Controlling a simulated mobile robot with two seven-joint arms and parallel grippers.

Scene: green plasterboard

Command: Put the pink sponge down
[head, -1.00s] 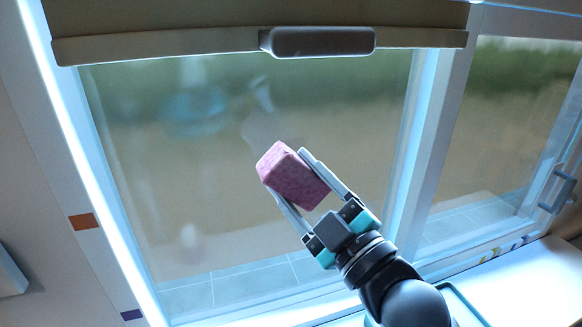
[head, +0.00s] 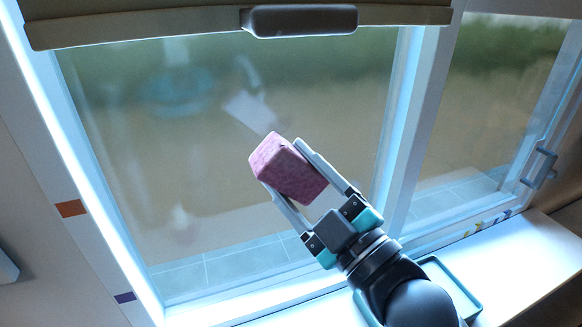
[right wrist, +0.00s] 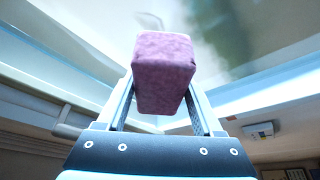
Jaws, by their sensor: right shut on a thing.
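The pink sponge (head: 286,168) is a speckled block held up in front of the window glass in the head view. My right gripper (head: 305,180) is shut on it, with one finger along each side. In the right wrist view the sponge (right wrist: 164,72) sits between the fingertips of the same gripper (right wrist: 163,100), tilted with one end toward the camera. My left gripper is in neither view.
A window pane (head: 130,190) fills the middle, under a blind with a grey bar (head: 300,20). A white sill (head: 510,262) runs along the bottom right. A teal-rimmed tray (head: 466,290) lies on it, partly hidden by my right arm. A window handle (head: 540,167) is at the right.

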